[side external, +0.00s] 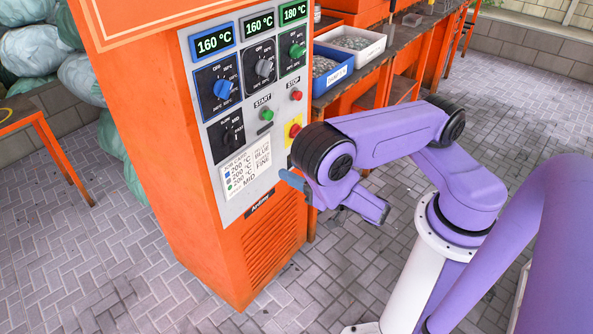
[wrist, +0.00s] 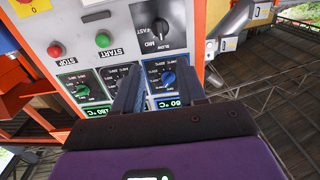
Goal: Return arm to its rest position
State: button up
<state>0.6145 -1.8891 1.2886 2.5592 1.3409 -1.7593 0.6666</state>
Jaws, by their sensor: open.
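My gripper (wrist: 160,72) is open and empty in the wrist view, its two dark fingers apart in front of the control panel, which appears upside down. In the side external view, a bluish fingertip part (side external: 293,181) shows close to the panel's lower right, beside the job card; whether it touches cannot be told. My purple arm is bent, reaching from its white base toward the machine. The orange machine (side external: 222,262) carries a grey panel (side external: 212,131) with blue (side external: 224,88), grey (side external: 264,68) and green (side external: 297,50) knobs under displays reading 160, 160 and 180 °C.
A black speed knob (side external: 229,134), green start button (side external: 267,114) and red stop button (side external: 296,95) are on the panel. An orange workbench with blue (side external: 334,80) and white (side external: 366,59) bins stands behind my arm. Paved floor (side external: 110,270) is clear at lower left.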

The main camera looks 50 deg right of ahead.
jog(key=s+a+f+m+g+y, duration=0.1)
jog(key=s+a+f+m+g, duration=0.1)
jog(key=a+f+g, duration=0.4)
jog(key=s+a+r+n+g+y, duration=0.3)
jog(key=s+a+r+n+g, duration=0.3)
jog(key=s+g, duration=0.25)
jog(key=s+d+r+n+g+h, duration=0.3)
jog(key=s+d+r+n, duration=0.4)
jog(key=d+r, duration=0.4)
jog(key=shift+s+d+r+n+h, duration=0.35)
jog(key=shift+r+n, duration=0.1)
jog(key=shift+n, duration=0.25)
dwell(0.5)
